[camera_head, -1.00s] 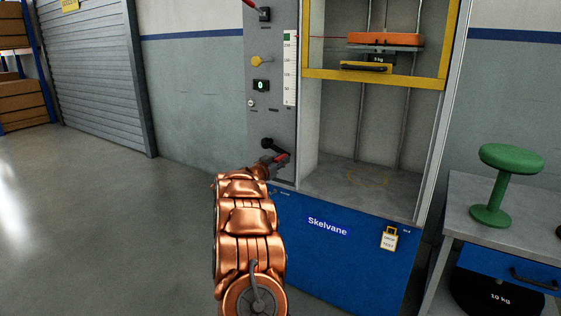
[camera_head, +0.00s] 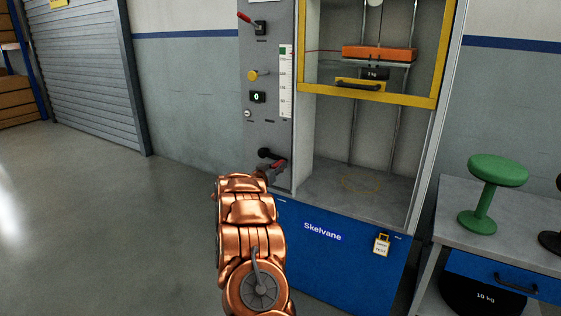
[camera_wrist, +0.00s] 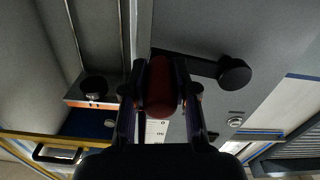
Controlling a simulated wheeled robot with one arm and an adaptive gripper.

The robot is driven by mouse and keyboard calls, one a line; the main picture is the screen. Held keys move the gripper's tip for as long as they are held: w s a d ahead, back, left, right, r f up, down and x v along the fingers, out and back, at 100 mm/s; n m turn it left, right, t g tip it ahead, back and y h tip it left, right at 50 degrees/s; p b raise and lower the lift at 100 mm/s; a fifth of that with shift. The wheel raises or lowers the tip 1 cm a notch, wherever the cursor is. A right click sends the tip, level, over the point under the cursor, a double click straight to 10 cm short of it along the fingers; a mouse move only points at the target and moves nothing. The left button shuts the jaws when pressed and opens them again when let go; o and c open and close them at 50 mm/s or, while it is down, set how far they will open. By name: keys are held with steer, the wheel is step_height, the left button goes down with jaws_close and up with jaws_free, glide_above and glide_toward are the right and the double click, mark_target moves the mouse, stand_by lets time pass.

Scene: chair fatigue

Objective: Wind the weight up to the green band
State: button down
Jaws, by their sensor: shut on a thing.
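The weight is an orange block (camera_head: 378,54) with a dark kg-marked piece (camera_head: 375,73) under it, raised high in the grey cabinet. A thin red pointer line (camera_head: 322,50) runs from the block toward the white scale (camera_head: 285,90). The green band (camera_head: 286,49) is at the scale's top; the pointer appears near its height. The black crank (camera_head: 268,154) is low on the panel; its hub also shows in the wrist view (camera_wrist: 234,73). My gripper (camera_head: 276,168) is shut on the red crank handle (camera_wrist: 160,88), which lies between the fingers.
A yellow-framed guard (camera_head: 370,95) with a black handle crosses the cabinet's upper part. The panel has a red-handled lever (camera_head: 246,19), a yellow knob (camera_head: 252,76) and a display (camera_head: 257,97). A bench (camera_head: 520,215) with a green stool (camera_head: 485,195) stands right. Floor at left is clear.

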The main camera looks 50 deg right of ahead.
steer(key=shift+r+n+p, duration=0.6)
steer(key=shift+r+p, duration=0.3)
steer(key=shift+p, duration=1.25)
steer(key=c, duration=0.9)
jaws_free()
steer(key=shift+f, duration=0.1)
steer(key=s+a, duration=0.1)
steer(key=a, duration=1.1)
steer(key=shift+s, duration=0.3)
